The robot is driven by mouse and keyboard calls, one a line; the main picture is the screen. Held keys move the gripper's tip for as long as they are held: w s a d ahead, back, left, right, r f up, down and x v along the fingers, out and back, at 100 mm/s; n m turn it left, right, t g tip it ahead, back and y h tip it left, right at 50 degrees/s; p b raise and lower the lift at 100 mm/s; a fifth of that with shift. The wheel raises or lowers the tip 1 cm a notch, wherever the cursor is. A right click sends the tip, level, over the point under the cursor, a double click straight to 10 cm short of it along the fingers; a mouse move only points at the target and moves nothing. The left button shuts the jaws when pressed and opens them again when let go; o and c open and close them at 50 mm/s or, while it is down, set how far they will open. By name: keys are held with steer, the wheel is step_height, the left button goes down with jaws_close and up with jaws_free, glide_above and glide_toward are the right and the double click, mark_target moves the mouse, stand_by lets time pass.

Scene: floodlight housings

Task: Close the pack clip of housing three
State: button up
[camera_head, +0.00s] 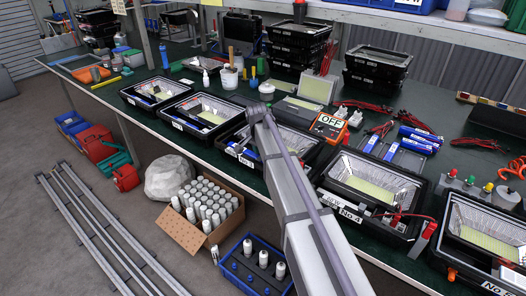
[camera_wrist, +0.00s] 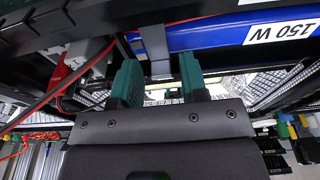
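Housing three (camera_head: 240,152) is a black open case with a bright reflector, in the middle of the table in the head view. My arm crosses in front of it and covers part of it. Its pack clip cannot be made out there. In the wrist view, my gripper (camera_wrist: 160,70) has two green fingers standing apart, with nothing seen held between them. A blue pack (camera_wrist: 225,37) with a white 150 W label lies just beyond the fingertips. A grey metal piece and a bright reflector show in the gap. I cannot tell whether the fingers touch anything.
Housing four (camera_head: 325,198) and another housing (camera_head: 448,250) stand to the right, two more (camera_head: 175,118) to the left. Red and black leads (camera_wrist: 75,75) run close by the left finger in the wrist view.

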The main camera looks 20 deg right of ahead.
steer(key=shift+o, duration=0.5)
step_height(320, 180, up, 11)
steer(key=s+a+p, duration=0.1)
steer(key=p, duration=0.9)
steer(key=shift+a+f+p, duration=0.15)
steer(key=shift+a+p, duration=0.1)
steer(key=shift+p, duration=0.05)
steer(key=s+a+n+g+y, duration=0.1)
steer(key=s+n, duration=0.9)
steer(key=s, duration=2)
steer(key=shift+s+a+f+n+y, duration=0.2)
steer(key=shift+a+n+y, duration=0.1)
steer(key=shift+a, duration=0.95)
